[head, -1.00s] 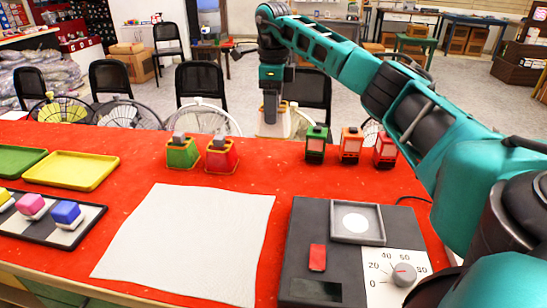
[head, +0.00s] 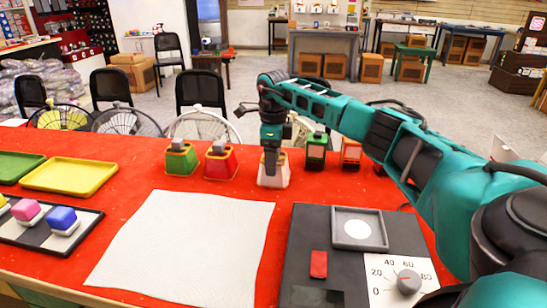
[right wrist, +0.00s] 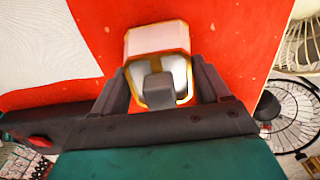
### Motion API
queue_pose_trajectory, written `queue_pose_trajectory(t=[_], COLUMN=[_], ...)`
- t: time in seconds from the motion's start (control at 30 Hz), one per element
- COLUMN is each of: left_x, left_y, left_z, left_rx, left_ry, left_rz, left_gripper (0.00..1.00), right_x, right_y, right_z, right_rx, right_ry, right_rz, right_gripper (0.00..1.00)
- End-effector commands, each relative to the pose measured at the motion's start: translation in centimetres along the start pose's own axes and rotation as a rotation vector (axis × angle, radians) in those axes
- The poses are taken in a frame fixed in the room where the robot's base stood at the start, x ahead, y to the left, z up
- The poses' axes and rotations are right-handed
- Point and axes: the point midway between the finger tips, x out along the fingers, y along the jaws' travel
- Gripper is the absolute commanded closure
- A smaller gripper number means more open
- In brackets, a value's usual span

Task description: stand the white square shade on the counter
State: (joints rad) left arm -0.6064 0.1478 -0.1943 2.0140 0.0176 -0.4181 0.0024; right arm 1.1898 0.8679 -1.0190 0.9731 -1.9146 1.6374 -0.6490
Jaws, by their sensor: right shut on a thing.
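The white square shade (head: 273,178) is upright at the far side of the red counter (head: 130,160), just right of the red shade (head: 221,165). My right gripper (head: 271,158) points down from above and is shut on the white shade's top. I cannot tell whether its base touches the counter. In the right wrist view the white shade (right wrist: 157,40) shows a pale side and a gold rim, with my right gripper's fingers (right wrist: 158,88) on both sides of its grey top block. My left gripper is not in view.
A green shade (head: 181,160) stands left of the red one. Small green (head: 316,150) and orange (head: 350,153) lanterns stand close to the right. A white cloth (head: 180,245) and a dark dial device (head: 335,280) lie nearer. Yellow (head: 70,175) and green trays are at left.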

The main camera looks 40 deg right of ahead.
Motion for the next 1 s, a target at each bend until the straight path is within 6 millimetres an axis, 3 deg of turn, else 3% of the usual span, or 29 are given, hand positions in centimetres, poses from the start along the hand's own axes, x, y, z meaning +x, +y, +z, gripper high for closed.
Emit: queue_pose_trajectory(t=[0.17,0.2,0.43,0.77,1.0], left_x=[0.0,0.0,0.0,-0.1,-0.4], left_y=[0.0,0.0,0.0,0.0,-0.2], left_z=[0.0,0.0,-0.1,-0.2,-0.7], left_rx=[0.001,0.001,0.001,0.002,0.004], left_ry=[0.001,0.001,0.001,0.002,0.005], left_rz=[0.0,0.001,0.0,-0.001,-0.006], left_gripper=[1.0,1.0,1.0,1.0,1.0], right_x=[0.2,0.2,0.2,-0.6,-5.2], right_y=[0.0,0.0,0.0,0.0,-0.1], right_z=[0.0,0.0,0.0,0.0,0.1], right_rx=[0.0,0.0,0.0,0.0,-0.001], right_ry=[0.0,0.0,0.0,-0.001,-0.004], right_rz=[0.0,0.0,0.001,-0.001,-0.003], right_gripper=[0.57,0.22,0.0,0.0,0.0])
